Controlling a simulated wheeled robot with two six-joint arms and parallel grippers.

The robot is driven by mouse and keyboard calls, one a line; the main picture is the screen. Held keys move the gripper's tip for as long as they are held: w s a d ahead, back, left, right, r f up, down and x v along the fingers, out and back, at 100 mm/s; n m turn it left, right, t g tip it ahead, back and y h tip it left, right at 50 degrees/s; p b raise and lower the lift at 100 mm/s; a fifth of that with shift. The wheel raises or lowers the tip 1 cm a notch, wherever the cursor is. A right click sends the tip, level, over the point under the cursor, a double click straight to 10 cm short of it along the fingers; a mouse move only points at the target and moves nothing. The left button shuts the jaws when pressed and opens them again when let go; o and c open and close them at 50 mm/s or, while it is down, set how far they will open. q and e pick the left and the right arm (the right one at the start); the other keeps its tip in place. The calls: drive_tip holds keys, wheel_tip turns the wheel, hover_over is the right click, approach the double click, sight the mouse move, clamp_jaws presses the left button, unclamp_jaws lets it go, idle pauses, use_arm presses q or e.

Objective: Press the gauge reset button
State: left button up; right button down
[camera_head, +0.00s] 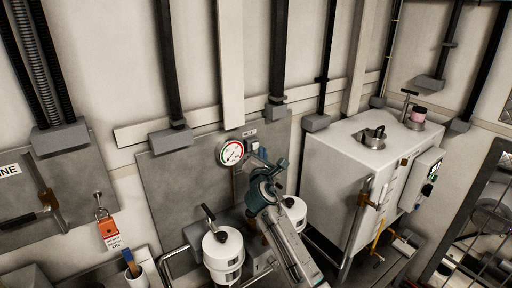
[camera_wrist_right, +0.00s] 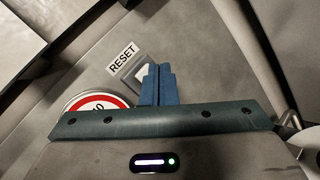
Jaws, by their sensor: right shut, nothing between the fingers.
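The round gauge (camera_head: 231,152) with a white face and red-green rim is on a grey wall panel. It also shows in the wrist view (camera_wrist_right: 92,102), partly behind my gripper. The RESET label (camera_wrist_right: 123,58) is right of the gauge, and it shows small in the head view (camera_head: 249,133). The reset button's light housing (camera_wrist_right: 131,71) is just below the label, partly hidden by my fingers. My right gripper (camera_head: 261,152) is shut and empty, with its blue fingertips (camera_wrist_right: 157,68) in front of the button housing. I cannot tell whether they touch. My left gripper is out of view.
White canisters (camera_head: 222,252) with black handles stand below the panel, beside my right arm. A large white box (camera_head: 340,165) stands to the right. Dark conduits run up the wall.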

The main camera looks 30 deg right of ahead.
drive_tip(key=s+p, duration=0.2)
drive_tip(key=s, duration=0.3)
drive_tip(key=shift+d, duration=0.2)
idle(0.4)
